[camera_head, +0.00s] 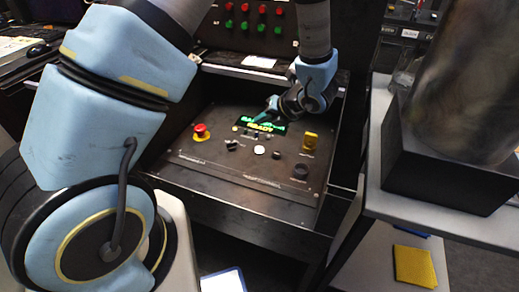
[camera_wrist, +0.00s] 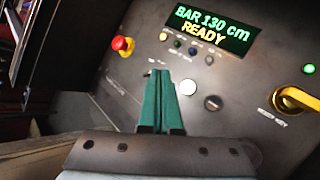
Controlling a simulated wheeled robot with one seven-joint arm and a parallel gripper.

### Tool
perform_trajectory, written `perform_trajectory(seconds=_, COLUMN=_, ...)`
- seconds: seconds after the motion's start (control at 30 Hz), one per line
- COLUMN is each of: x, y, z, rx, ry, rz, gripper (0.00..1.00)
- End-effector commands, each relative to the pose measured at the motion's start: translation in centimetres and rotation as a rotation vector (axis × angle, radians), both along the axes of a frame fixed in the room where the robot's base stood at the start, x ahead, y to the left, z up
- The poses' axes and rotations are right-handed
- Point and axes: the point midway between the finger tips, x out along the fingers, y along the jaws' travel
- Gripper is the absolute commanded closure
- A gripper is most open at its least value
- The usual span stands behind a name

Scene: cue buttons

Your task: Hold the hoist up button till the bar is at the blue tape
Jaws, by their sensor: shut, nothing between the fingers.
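The sloped control panel (camera_head: 215,165) carries a display (camera_head: 262,125) that reads "BAR 130 cm READY" in the wrist view (camera_wrist: 212,30). A white round button (camera_head: 259,150) sits below the display, and it also shows right of my fingers in the wrist view (camera_wrist: 188,87). A dark button (camera_wrist: 214,102) is beside it. Their labels are too small to read, so I cannot tell which is hoist up. My gripper (camera_wrist: 160,73) has its green fingers shut and empty over the panel, apart from the white button in the picture. I cannot make out the bar or blue tape.
A red emergency button (camera_head: 201,130) on yellow is at the panel's left. A yellow key switch (camera_head: 311,140) and a black knob (camera_head: 300,171) are at its right. A side table (camera_head: 378,190) with a dark block stands further right.

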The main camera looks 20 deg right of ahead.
Motion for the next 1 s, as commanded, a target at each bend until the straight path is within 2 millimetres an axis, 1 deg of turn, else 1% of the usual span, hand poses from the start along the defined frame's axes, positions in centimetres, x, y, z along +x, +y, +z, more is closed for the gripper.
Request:
perform_trajectory(seconds=0.17, x=0.0, y=0.0, z=-0.3, rx=-0.001, ry=0.000, rz=0.002, gripper=1.00)
perform_trajectory(seconds=0.27, x=0.0, y=0.1, z=-0.8, rx=-0.001, ry=0.000, rz=0.002, gripper=1.00)
perform_trajectory(seconds=0.47, x=0.0, y=0.0, z=-2.9, rx=-0.001, ry=0.000, rz=0.002, gripper=1.00)
perform_trajectory(seconds=0.7, x=0.0, y=0.1, z=-6.4, rx=-0.001, ry=0.000, rz=0.004, gripper=1.00)
perform_trajectory(seconds=0.8, x=0.0, y=0.1, z=-7.6, rx=-0.001, ry=0.000, rz=0.002, gripper=1.00)
perform_trajectory(seconds=0.9, x=0.0, y=0.0, z=-8.4, rx=-0.002, ry=0.000, rz=0.003, gripper=1.00)
perform_trajectory(seconds=1.0, x=0.0, y=0.1, z=-8.8, rx=-0.002, ry=0.001, rz=0.003, gripper=1.00)
